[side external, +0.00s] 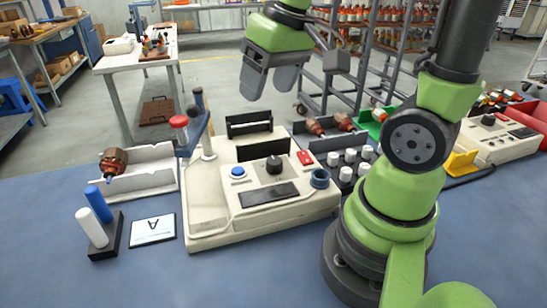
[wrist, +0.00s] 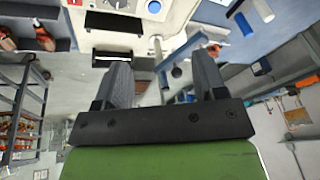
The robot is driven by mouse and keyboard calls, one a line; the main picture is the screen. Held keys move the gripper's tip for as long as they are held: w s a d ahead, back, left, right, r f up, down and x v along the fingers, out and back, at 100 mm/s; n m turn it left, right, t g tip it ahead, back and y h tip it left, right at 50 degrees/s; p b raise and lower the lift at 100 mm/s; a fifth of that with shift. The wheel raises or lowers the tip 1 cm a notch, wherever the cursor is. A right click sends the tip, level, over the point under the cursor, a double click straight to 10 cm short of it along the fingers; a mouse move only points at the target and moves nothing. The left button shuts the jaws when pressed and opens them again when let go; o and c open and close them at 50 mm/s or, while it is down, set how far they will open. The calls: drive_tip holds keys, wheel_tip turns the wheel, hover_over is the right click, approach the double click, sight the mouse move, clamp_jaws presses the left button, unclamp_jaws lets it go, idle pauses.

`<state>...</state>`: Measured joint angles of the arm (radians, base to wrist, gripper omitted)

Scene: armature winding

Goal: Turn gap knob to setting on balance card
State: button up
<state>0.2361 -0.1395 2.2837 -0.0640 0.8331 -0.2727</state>
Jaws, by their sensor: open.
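The black gap knob (side external: 273,165) stands on the sloped panel of the cream machine (side external: 210,215), between a blue button (side external: 237,172) and a red switch (side external: 305,157). The balance card (side external: 152,229) lies flat on the blue bench left of the machine; it bears a letter A that appears upside down. My gripper (side external: 270,82) is open and empty, high above and behind the machine, well apart from the knob. In the wrist view my gripper (wrist: 162,75) shows both fingers spread with nothing between them; the machine's panel is cut off at the top edge.
A tray (side external: 150,172) holds an armature (side external: 113,162). Blue and white cylinders (side external: 98,204) stand in a black base. Several white-capped parts (side external: 347,173) stand to the right, near my arm.

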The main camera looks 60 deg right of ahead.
sight(273, 159)
drive_tip(key=d+f+g, duration=0.1)
drive_tip(key=d+f, duration=0.1)
drive_tip(key=f, duration=0.1)
drive_tip(key=w+d+f+g, duration=0.1)
drive_tip(key=d+f, duration=0.1)
drive_tip(key=f, duration=0.1)
drive_tip(key=w+d+f+n+g, duration=0.1)
drive_tip(key=d+f, duration=0.1)
drive_tip(key=f, duration=0.1)
drive_tip(key=shift+w+d+f, duration=0.2)
drive_tip(key=shift+d+f, duration=0.15)
drive_tip(key=shift+d, duration=0.05)
drive_tip(key=f, duration=0.9)
drive_tip(key=shift+a+f, duration=0.25)
drive_tip(key=shift+f, duration=0.05)
drive_tip(key=c, duration=0.9)
